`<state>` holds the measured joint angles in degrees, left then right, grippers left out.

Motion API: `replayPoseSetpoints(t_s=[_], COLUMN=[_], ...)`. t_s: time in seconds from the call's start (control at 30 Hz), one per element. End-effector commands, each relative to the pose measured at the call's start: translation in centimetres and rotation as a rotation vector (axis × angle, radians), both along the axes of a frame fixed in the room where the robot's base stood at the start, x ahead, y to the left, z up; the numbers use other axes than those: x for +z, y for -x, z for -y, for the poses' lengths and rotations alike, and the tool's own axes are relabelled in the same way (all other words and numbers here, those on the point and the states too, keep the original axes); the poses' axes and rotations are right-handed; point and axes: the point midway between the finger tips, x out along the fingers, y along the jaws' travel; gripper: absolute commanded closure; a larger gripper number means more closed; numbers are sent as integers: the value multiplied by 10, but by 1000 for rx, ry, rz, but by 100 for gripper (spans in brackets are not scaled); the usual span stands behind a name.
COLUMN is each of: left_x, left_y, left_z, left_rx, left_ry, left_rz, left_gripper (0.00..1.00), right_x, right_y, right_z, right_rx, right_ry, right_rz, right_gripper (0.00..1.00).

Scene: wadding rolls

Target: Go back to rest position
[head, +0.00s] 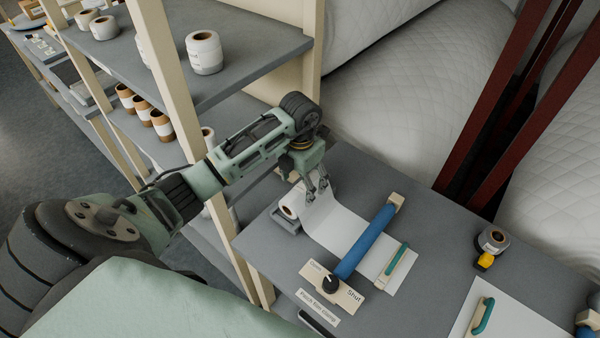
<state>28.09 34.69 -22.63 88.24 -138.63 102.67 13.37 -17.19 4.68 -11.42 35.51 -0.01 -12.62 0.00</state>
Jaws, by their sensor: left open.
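My left arm comes in from the left in the head view and reaches over the grey table. My left gripper (317,188) is open and points down above the white sheet (338,222), near the small roll (289,212) in its grey holder. I see nothing between its fingers. I cannot tell whether the fingertips touch the sheet. The sheet runs from the roll under a blue bar (368,242). My right gripper is not in the view.
A black knob (330,284) with a "Shut" label sits at the bar's front end. A teal-handled tool (397,260) lies beside the bar. A shelf (250,72) with white rolls stands close on the left. Large quilted rolls (410,95) and dark red posts are behind.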

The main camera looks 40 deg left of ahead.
Motion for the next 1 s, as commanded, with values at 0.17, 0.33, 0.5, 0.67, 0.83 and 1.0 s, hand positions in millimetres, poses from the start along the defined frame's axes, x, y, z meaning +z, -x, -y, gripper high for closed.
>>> replayPoseSetpoints(t_s=[0.17, 0.33, 0.5, 0.67, 0.83, 1.0], left_x=[11, 22, 32, 38, 39, 39], left_y=[0, 0, -1, 0, 0, 0], left_z=[0, -1, 0, 0, 0, 0], left_rx=[-2, 0, -1, -1, 0, 0], left_ry=[0, -1, 0, -1, 0, 0], left_rz=[1, 1, 2, 0, -1, -1], left_gripper=[27, 27, 27, 27, 27, 27], right_x=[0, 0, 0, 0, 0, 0], right_y=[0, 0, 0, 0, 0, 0], right_z=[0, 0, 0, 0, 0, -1], right_rx=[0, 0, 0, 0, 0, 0], right_ry=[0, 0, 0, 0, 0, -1], right_rz=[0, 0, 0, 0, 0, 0], right_gripper=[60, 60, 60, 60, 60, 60])
